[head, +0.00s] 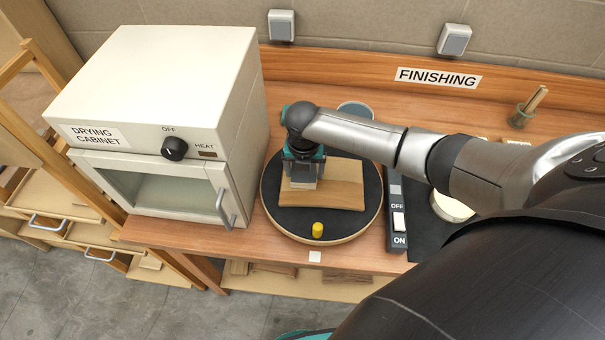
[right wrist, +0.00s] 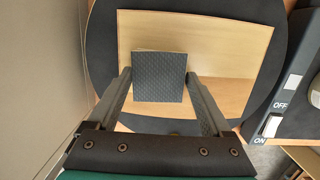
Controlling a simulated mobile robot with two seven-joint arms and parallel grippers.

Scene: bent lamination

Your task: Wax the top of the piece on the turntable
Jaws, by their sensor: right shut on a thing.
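The piece, a pale, curved wooden sheet (head: 345,192), lies on the dark round turntable (head: 285,222). In the right wrist view the sheet (right wrist: 225,45) fills much of the turntable (right wrist: 270,70). My right gripper (head: 303,172) is over the left part of the sheet. It is shut on a square block with a dark, textured face (right wrist: 160,77), held between its two fingers. The block looks close over the sheet; whether it touches is unclear. A round tin with a cream face (head: 450,208) sits on a dark mat at right, partly hidden by my arm. My left gripper is not seen.
A yellow peg (head: 317,230) stands at the turntable's front edge. An OFF/ON switch box (head: 396,190) is just right of it. The drying cabinet (head: 150,120) stands close at left.

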